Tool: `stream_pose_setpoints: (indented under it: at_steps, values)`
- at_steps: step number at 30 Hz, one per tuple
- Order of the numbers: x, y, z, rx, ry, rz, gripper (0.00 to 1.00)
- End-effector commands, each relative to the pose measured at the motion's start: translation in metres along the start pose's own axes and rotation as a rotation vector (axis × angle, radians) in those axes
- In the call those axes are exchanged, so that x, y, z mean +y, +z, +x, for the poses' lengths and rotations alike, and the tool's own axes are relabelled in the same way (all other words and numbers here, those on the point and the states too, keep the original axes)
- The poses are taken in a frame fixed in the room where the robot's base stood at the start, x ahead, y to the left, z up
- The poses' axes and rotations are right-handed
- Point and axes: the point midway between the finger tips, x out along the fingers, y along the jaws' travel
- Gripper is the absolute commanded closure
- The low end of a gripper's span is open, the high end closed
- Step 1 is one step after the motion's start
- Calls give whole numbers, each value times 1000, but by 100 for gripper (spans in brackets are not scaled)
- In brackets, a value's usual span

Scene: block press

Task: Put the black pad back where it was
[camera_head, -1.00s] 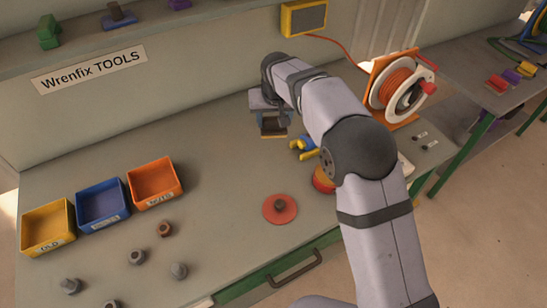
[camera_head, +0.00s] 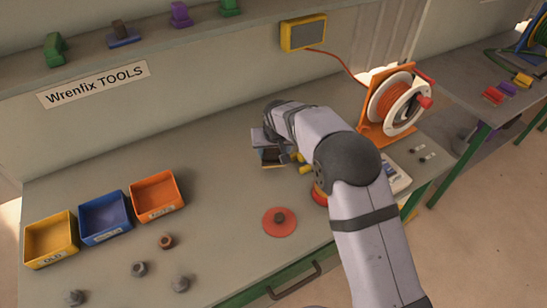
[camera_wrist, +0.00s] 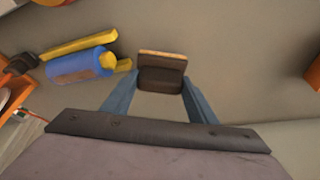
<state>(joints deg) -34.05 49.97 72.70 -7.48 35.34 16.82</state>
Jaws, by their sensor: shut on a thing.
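My gripper (camera_head: 270,158) is over the back middle of the workbench, its fingers pointing down. It is shut on a small dark pad (camera_wrist: 162,78) with an orange-tan edge. The wrist view shows the pad between the two blue fingertips. In the head view the pad is small and partly covered by the fingers. Whether it touches the bench cannot be told.
A blue and yellow tool (camera_wrist: 80,65) lies close beside my gripper. A red disc (camera_head: 270,230) with a dark piece on it lies nearer the front. Yellow, blue and orange bins (camera_head: 153,205) stand at left with loose nuts in front. A cable reel (camera_head: 396,103) stands at right.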

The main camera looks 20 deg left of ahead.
Motion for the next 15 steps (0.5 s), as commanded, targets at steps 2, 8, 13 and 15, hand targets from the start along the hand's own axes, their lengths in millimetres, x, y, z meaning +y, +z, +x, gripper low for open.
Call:
stream_pose_setpoints:
  at_steps: [2,8,13,15]
  values:
    - [0,0,1,0,0,0,65]
    - [0,9,18,-4,1,-1,65]
    - [0,14,32,-1,0,0,65]
    - [0,14,34,0,0,0,65]
